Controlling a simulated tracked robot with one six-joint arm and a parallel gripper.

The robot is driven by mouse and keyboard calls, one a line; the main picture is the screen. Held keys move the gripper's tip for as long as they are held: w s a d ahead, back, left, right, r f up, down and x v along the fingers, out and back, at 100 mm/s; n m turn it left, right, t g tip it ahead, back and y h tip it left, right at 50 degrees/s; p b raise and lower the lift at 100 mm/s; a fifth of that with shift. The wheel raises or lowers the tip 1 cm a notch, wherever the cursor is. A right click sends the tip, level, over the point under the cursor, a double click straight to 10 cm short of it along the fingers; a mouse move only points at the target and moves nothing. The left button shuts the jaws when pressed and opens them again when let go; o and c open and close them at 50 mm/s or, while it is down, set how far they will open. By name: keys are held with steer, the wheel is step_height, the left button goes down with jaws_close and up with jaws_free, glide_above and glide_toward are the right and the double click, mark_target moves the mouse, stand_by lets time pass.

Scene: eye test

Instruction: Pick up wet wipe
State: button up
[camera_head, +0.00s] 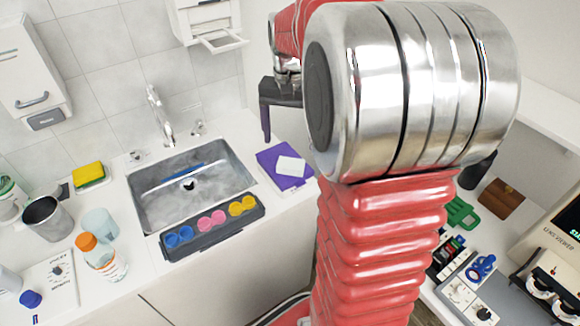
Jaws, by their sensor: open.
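A small white rectangle (291,166), which looks like the wet wipe, lies on a flat purple packet or cloth (272,178) on the counter, right of the sink. I cannot tell whether the white piece is loose or part of the purple thing. My gripper (281,100) is dark and appears above and behind the purple thing in the picture, apart from it. One finger points down; the other is hidden behind my red and silver arm. The gripper is open, and I see nothing held in it.
Left of the purple thing is a metal sink (150,205) with a faucet (160,115). A dark tray of coloured lenses (212,226) lies along its front edge. A yellow sponge (88,174), metal cup (47,218) and orange-capped bottle (104,262) stand left. My arm hides the centre-right.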

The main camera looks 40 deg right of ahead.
glide_above(291, 163)
steer(key=shift+s+a+f, duration=0.1)
steer(key=shift+a+f, duration=0.05)
steer(key=shift+f, duration=0.9)
steer(key=shift+s+a+f, duration=0.1)
steer(key=shift+a+f, duration=0.05)
steer(key=shift+f, duration=0.9)
steer(key=shift+w+d+f, duration=0.1)
steer(key=shift+d+f, duration=0.05)
steer(key=shift+f, duration=1.15)
steer(key=shift+w+d+f, duration=0.1)
steer(key=shift+f, duration=1.2)
steer(key=c, duration=1.2)
steer(key=shift+r, duration=0.2)
